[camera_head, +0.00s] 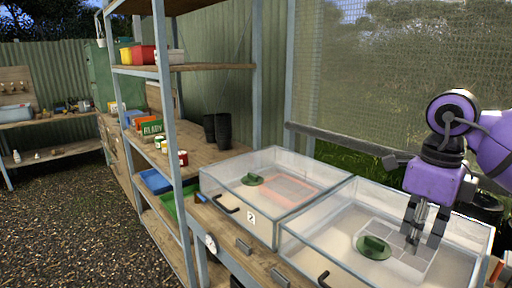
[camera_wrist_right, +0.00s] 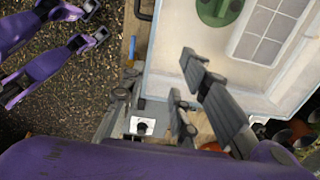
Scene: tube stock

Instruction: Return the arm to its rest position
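My right arm comes in from the right in the head view, with its gripper (camera_head: 423,240) pointing down over the right-hand clear case. The fingers stand apart, and I see nothing held between them. In the wrist view the gripper (camera_wrist_right: 183,78) also shows spread fingers, beside the pale floor of a case with a green handle piece. My left gripper is in neither view.
Two clear cases stand side by side on a wooden bench: the left case (camera_head: 232,222) and the right case (camera_head: 322,252). Each has a green knob, the right one (camera_head: 373,247) nearer my gripper. A shelf rack (camera_head: 166,110) stands left; gravel ground (camera_head: 70,215) is open.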

